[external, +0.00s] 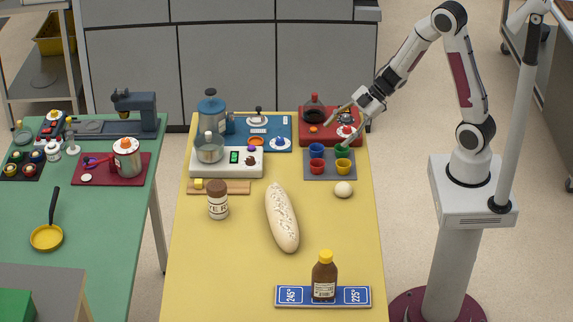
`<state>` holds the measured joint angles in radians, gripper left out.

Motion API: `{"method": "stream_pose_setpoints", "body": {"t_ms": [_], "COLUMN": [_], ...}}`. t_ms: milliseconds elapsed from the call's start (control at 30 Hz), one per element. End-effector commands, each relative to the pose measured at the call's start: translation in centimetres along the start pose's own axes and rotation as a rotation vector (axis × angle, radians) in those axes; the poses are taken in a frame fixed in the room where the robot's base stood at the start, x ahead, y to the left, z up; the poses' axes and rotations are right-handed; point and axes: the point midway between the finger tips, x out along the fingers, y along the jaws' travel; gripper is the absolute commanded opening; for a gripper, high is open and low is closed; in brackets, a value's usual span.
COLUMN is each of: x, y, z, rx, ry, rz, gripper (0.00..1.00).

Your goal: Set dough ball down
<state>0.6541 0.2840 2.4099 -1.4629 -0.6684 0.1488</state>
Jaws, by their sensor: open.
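A pale cream dough ball (343,189) rests on the right side of the yellow table (330,215), in front of a grey mat with small cups. My gripper (337,121) is at the back right of the table, above the red tray's front edge and the rear of the grey mat. Its two fingers are spread apart and point down and to the left. No object shows held between them. The dough ball lies in front of my gripper and apart from it.
The grey mat (319,176) holds blue, green, red and yellow cups. A red tray (306,140) carries a flask and small items. A long loaf (281,217) lies mid-table; a brown bottle (324,280) stands on a blue sign. The table's front left is clear.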

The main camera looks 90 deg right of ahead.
Motion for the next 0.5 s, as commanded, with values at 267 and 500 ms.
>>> {"method": "stream_pose_setpoints", "body": {"t_ms": [267, 500], "x": [-3.3, -7.2], "y": [4.4, 5.9], "z": [-2.5, -4.3], "rx": [0.024, 0.101], "ry": [-0.135, -0.223], "rz": [0.215, 0.360], "gripper": [0.56, 0.56]}}
